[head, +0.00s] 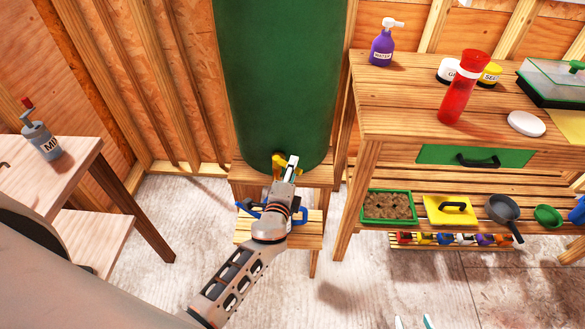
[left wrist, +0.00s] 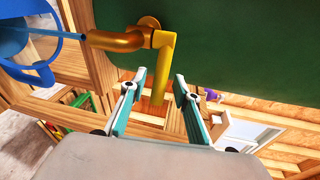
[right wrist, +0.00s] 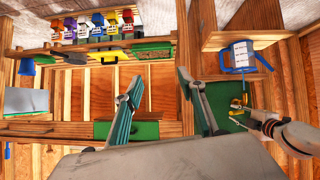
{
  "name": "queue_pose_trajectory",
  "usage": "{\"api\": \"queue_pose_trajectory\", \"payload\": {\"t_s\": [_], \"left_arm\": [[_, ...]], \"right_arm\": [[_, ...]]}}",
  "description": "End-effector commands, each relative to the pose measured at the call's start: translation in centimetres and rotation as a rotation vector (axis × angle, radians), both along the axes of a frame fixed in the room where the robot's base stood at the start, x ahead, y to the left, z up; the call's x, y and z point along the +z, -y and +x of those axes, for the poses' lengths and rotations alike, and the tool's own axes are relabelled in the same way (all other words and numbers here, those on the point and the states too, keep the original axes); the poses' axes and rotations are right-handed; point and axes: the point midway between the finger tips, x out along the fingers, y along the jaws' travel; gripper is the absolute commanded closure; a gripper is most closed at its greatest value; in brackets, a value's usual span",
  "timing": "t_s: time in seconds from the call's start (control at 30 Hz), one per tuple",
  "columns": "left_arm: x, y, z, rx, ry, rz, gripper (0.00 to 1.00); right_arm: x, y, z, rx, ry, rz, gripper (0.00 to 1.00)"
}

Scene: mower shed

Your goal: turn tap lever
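The brass tap (head: 280,168) sticks out low on the front of the green barrel (head: 278,80). In the left wrist view its spout (left wrist: 112,40) points left and its lever (left wrist: 162,70) hangs down in the picture. My left gripper (head: 289,168) is at the tap, partly covering it in the head view. Its fingers (left wrist: 159,82) are open, one on each side of the lever's free end, with gaps visible. My right gripper (right wrist: 157,84) is open and empty. Only its fingertips (head: 414,322) show at the head view's bottom edge.
A blue watering can (left wrist: 30,50) stands on a low stool (head: 310,228) below the tap, largely behind my left arm. A potting bench (head: 400,105) with bottles and pots stands right. A table (head: 75,165) stands left. Floor between stool and bench is clear.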

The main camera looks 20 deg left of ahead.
Motion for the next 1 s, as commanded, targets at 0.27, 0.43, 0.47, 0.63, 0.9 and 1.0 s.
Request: {"api": "queue_pose_trajectory", "payload": {"t_s": [0.27,0.43,0.47,0.63,0.9,1.0], "left_arm": [[-0.2,-0.2,1.1,0.0,0.0,0.0,0.69],[-0.2,-0.2,1.1,0.0,0.0,-0.001,0.74],[-0.2,-0.2,1.1,0.0,0.0,-0.001,0.82],[-0.2,-0.2,1.0,0.0,0.0,-0.001,1.0],[-0.3,-0.3,1.1,0.003,-0.001,-0.002,1.0],[-0.3,-0.5,1.3,0.01,-0.001,-0.002,1.0]], "right_arm": [[-0.5,0.0,-0.7,0.001,-0.013,-0.002,0.6],[-0.4,0.0,-0.7,0.002,-0.012,-0.002,0.6],[-0.4,0.0,-0.7,0.002,-0.012,-0.002,0.6],[-0.3,0.0,-0.5,0.002,-0.009,-0.002,0.6],[0.0,0.0,0.2,0.001,0.004,-0.002,0.6],[-0.1,0.0,0.3,0.001,0.005,-0.002,0.6]]}}
